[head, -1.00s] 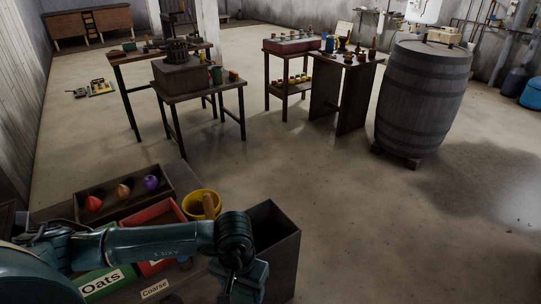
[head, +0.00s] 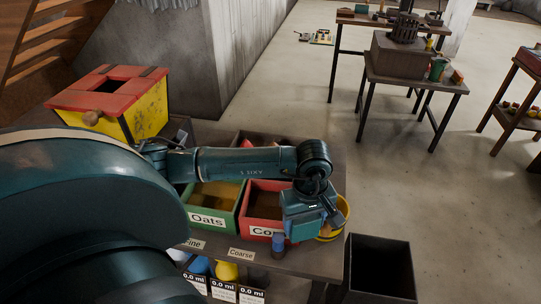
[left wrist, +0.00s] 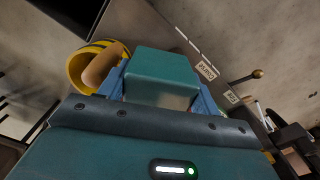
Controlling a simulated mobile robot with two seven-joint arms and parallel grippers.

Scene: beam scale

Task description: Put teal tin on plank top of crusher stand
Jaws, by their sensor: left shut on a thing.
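The teal tin (left wrist: 160,72) is a smooth, box-like block between the two blue fingers of my left gripper (left wrist: 160,92) in the left wrist view. The fingers press on its two sides. In the head view my left gripper (head: 306,225) hangs by the front of the red box and the yellow bucket, and its own body hides most of what it holds. A small table (head: 412,82) at the upper right bears a brown block with a dark slatted cylinder; I cannot tell for sure whether it is the crusher stand. My right gripper is not in view.
A red and yellow hopper box (head: 150,108) stands at the left. A dark open bin (head: 381,283) stands at the lower right.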

